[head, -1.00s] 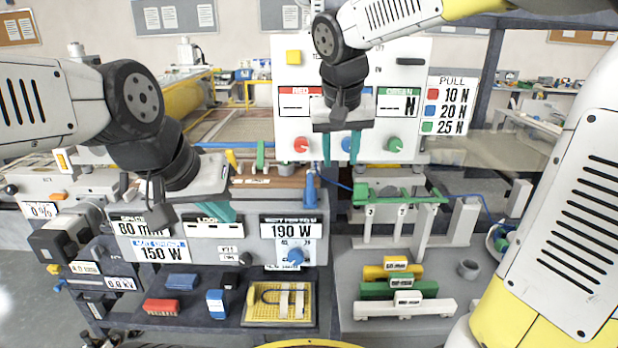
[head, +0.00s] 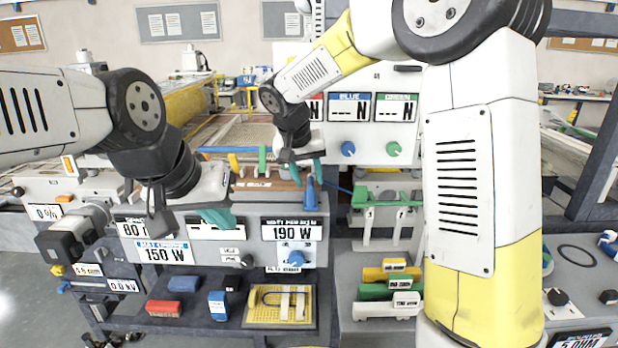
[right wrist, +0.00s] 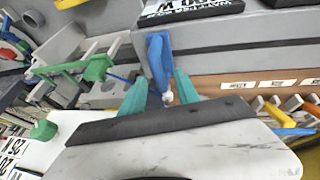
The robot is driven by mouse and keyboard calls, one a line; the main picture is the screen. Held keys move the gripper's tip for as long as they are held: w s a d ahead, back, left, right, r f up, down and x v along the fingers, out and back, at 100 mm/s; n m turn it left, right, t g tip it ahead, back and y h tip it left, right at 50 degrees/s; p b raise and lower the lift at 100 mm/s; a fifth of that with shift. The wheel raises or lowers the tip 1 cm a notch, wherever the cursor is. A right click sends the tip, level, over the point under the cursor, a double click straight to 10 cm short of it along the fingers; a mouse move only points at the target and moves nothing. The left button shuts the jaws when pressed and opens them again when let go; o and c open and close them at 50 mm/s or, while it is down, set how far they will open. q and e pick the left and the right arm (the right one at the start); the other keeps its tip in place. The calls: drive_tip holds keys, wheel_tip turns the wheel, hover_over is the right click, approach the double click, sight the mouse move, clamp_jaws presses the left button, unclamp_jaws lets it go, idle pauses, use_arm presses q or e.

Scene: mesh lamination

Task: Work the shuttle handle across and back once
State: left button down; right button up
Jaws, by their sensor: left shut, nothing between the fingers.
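A blue upright handle (head: 310,196), which I take to be the shuttle handle, stands at the right end of the brown rail (head: 265,184) on the machine's front. My right gripper (head: 308,173) is just above it. In the right wrist view the blue handle (right wrist: 158,62) lies between the open teal fingers (right wrist: 160,85), with gaps visible on both sides. I cannot tell if a finger touches it. My left gripper (head: 215,217) is shut and empty in front of the machine panel, partly covering its labels.
Yellow (head: 234,163) and green (head: 262,160) levers stand along the rail, left of the handle. A green-topped rack (head: 385,198) stands to the right. Below are a yellow tray (head: 260,318) and red (head: 163,307) and blue (head: 217,305) blocks. My right arm hides much of the right side.

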drive_tip(key=shift+f, duration=0.15)
clamp_jaws()
idle(1.4)
